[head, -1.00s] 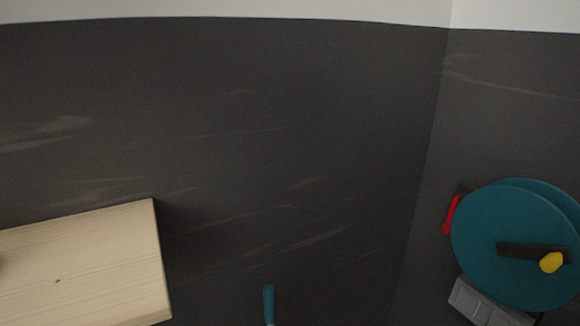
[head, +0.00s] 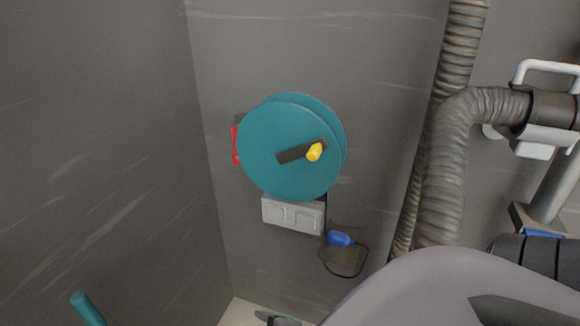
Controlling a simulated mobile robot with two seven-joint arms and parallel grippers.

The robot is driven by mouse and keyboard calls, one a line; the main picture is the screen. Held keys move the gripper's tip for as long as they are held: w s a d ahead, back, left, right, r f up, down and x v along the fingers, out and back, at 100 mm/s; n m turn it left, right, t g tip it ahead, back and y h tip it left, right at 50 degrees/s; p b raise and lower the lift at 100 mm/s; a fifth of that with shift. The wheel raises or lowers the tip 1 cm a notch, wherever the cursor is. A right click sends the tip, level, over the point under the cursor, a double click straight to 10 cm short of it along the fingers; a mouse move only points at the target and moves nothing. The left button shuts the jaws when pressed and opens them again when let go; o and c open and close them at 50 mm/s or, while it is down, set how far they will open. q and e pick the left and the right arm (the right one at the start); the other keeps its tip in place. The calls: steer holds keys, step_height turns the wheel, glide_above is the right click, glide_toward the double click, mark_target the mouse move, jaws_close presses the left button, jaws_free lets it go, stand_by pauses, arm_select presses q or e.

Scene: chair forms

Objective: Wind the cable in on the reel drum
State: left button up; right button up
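The reel drum (head: 275,150) is a teal disc pair on the grey wall, near the middle of the head view. Its dark crank arm (head: 290,155) points right and slightly up, ending in a yellow knob (head: 314,152). A thin black cable (head: 343,275) runs below the drum's right side and hangs in a loop. A blue piece (head: 339,239), perhaps the plug, sits on a small brown holder within the loop. The cable on the drum is hidden between the discs. Neither gripper can be made out in the head view.
A red part (head: 236,145) shows behind the drum's left edge. A grey socket box (head: 293,215) is below it. Ribbed hoses (head: 455,150) run at the right, with a white handle (head: 547,68) beside them. A large grey rounded shape (head: 440,290) fills the lower right.

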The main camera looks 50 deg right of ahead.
steer(key=w+d+r+n+t+h+b, duration=0.1)
steer(key=w+d+r+n+h+b, duration=0.25)
steer(key=w+d+n, duration=0.2)
steer(key=m+g+h+b, duration=0.1)
steer(key=g+h+b, duration=0.25)
steer(key=h, duration=1.25)
glide_toward(312, 159)
steer(key=shift+t, duration=0.25)
steer(key=x, duration=1.1)
steer(key=shift+s+f, duration=0.1)
steer(key=shift+f, duration=0.05)
steer(key=shift+d, duration=0.4)
steer(key=c, duration=0.8)
